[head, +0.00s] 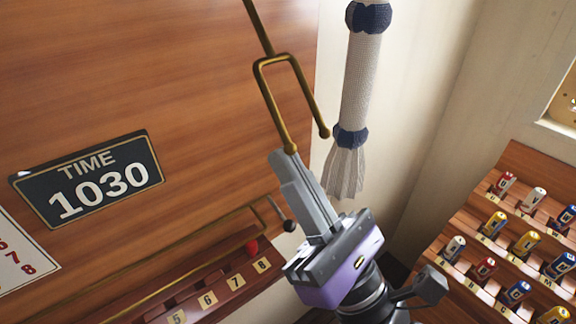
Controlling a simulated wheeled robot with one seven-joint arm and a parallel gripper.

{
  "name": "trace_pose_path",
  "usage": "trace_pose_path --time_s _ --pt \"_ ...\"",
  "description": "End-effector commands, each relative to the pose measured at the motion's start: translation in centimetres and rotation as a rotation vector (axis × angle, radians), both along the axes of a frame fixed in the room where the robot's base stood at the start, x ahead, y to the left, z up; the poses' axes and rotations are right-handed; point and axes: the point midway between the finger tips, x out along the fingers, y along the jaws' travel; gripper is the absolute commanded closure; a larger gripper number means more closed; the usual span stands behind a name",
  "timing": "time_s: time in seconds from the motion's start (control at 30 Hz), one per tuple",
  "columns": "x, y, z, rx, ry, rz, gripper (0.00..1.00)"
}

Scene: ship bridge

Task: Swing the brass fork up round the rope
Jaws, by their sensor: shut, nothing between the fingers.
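The brass fork (263,85) shows at the upper middle of the head view, on a brass rod that runs out of the top edge. Its two prongs point down and to the right. The rope (361,85), pale with dark blue knots and a frayed tassel, hangs to the right of the fork, outside its prongs. My gripper (282,156) is shut and empty, pointing up with its fingertips at the lower end of the left prong. I cannot tell whether they touch it.
A wooden panel with a TIME 1030 plate (88,178) fills the left. Below my gripper's left side are a numbered ledge (205,290), a red knob (251,247) and a dark ball (289,225). A stepped rack (455,275) of coloured pieces stands at right.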

Motion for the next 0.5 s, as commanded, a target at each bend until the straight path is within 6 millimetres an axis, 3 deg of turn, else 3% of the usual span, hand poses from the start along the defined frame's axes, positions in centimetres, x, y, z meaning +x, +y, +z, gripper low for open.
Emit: trace_pose_path --time_s 0.3,0.5 --pt "0.0 -0.1 -0.1 0.000 0.000 0.000 1.00" --pt "-1.2 -1.0 -2.1 0.000 0.001 -0.002 1.00"
